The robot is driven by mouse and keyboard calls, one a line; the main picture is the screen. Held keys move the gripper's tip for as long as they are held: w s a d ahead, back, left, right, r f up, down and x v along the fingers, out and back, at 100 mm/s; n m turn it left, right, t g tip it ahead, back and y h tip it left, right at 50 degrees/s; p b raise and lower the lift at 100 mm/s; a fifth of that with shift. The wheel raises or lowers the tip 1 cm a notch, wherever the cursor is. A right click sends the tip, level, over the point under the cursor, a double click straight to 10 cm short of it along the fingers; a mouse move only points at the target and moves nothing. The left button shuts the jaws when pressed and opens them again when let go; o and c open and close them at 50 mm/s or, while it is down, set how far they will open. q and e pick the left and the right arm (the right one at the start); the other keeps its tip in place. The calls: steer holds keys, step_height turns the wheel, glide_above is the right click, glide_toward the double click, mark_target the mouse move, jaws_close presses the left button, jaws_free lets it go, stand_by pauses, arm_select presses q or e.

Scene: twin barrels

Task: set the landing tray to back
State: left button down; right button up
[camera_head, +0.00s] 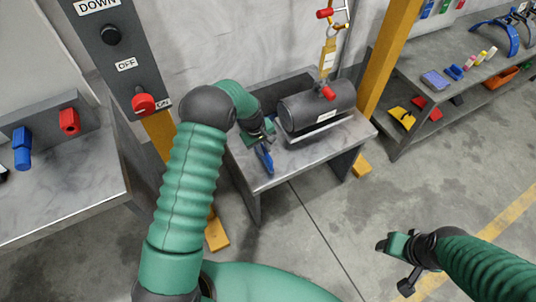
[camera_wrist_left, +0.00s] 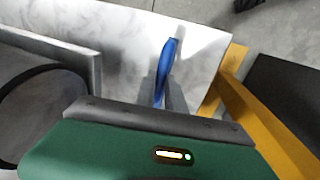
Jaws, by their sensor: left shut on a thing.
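A low grey-topped bench (camera_head: 275,179) stands ahead, with a black barrel (camera_head: 318,104) lying on it. A pale tray-like strip (camera_head: 317,133) runs along the barrel's front; I cannot tell whether it is the landing tray. My left gripper (camera_head: 263,143) is at the barrel's left, low over the bench, shut on a slim blue handle (camera_head: 265,160). The blue handle (camera_wrist_left: 168,68) also stands out between the fingers in the left wrist view. What the handle joins is hidden. My right gripper (camera_head: 393,262) is at the lower right, over bare floor, away from the bench.
A hoist hook with a yellow tag (camera_head: 328,55) hangs above the barrel. A switch panel (camera_head: 118,62) and a marble-topped table (camera_head: 60,185) stand left. A yellow post (camera_head: 388,50) and a shelf with small tools (camera_head: 450,75) are right. Floor in front is clear.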

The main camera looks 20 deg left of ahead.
arm_select(q)
steer(key=shift+w+a, duration=0.15)
steer(key=shift+a, duration=0.15)
steer(key=shift+w+a, duration=0.1)
steer(key=shift+w, duration=0.2)
steer(key=shift+r, duration=0.1)
steer(key=c, duration=1.8)
jaws_free()
steer(key=shift+a, duration=0.15)
steer(key=o, duration=0.4)
